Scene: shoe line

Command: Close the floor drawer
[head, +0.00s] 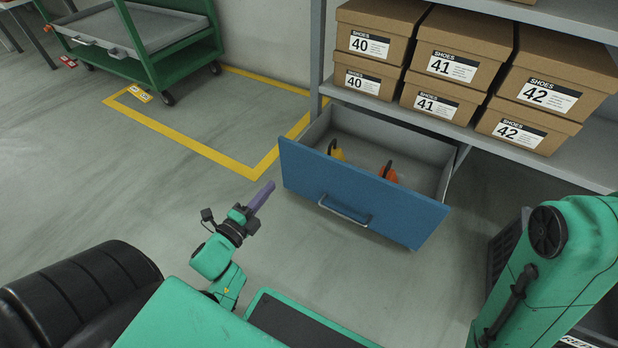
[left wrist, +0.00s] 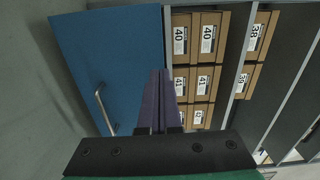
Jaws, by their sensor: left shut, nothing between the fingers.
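The floor drawer (head: 352,193) has a blue front and a grey inside, and stands pulled out below the shelf of shoe boxes. A metal bar handle (head: 344,210) is on its front. A yellow item (head: 336,152) and an orange item (head: 389,173) lie inside. My left gripper (head: 264,192) is shut and empty, just left of the drawer front and apart from it in the head view. In the left wrist view its purple fingers (left wrist: 158,100) are together, with the blue front (left wrist: 115,60) and handle (left wrist: 103,108) to their left. My right gripper is out of view.
A green cart (head: 140,45) stands at the back left. Yellow floor tape (head: 200,149) marks a bay. A dark crate (head: 503,250) is at the right. Floor before the drawer is clear.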

